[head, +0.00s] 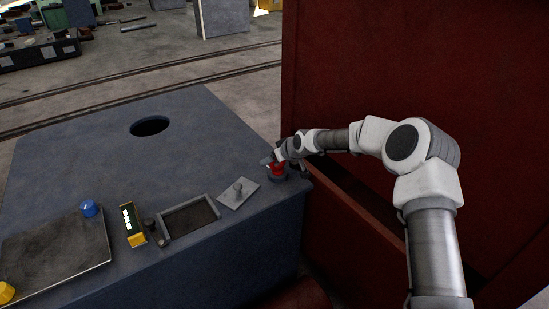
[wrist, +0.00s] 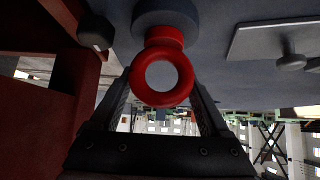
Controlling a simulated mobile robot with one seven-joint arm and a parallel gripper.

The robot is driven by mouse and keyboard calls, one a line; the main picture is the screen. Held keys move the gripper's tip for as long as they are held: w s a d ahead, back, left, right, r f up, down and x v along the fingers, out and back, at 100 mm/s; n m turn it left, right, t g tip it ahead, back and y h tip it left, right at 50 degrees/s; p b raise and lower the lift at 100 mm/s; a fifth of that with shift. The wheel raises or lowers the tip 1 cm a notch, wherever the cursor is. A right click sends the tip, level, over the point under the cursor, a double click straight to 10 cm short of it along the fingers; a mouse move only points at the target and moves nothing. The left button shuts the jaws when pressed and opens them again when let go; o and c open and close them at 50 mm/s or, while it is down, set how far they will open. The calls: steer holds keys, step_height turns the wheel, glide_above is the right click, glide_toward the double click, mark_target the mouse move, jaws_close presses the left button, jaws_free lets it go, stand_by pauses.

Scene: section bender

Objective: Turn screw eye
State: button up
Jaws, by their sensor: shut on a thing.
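The red screw eye (wrist: 162,97) is a ring with a round neck on a dark grey round base (wrist: 165,14). In the head view the red screw eye (head: 277,168) stands near the right corner of the blue-grey bench top, partly hidden by my gripper (head: 279,159). In the wrist view my gripper (wrist: 162,95) has one finger on each side of the ring, and it is shut on the screw eye. The ring's opening faces the wrist camera.
A grey plate with a knob (head: 239,192) lies just left of the screw eye. Further left are a shallow tray (head: 190,231), a yellow box (head: 132,226), a blue knob (head: 88,208) and a dark panel (head: 55,250). A tall dark red wall (head: 420,75) stands close on the right.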

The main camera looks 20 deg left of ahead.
stand_by(0.4)
steer(key=o, duration=1.2)
steer(key=shift+d, duration=0.1)
steer(key=shift+s+d+r, duration=0.2)
steer(key=shift+r, duration=0.15)
steer(key=p+v, duration=0.3)
steer(key=v, duration=1.3)
steer(key=shift+s+d+r, duration=0.1)
steer(key=shift+d+r, duration=0.05)
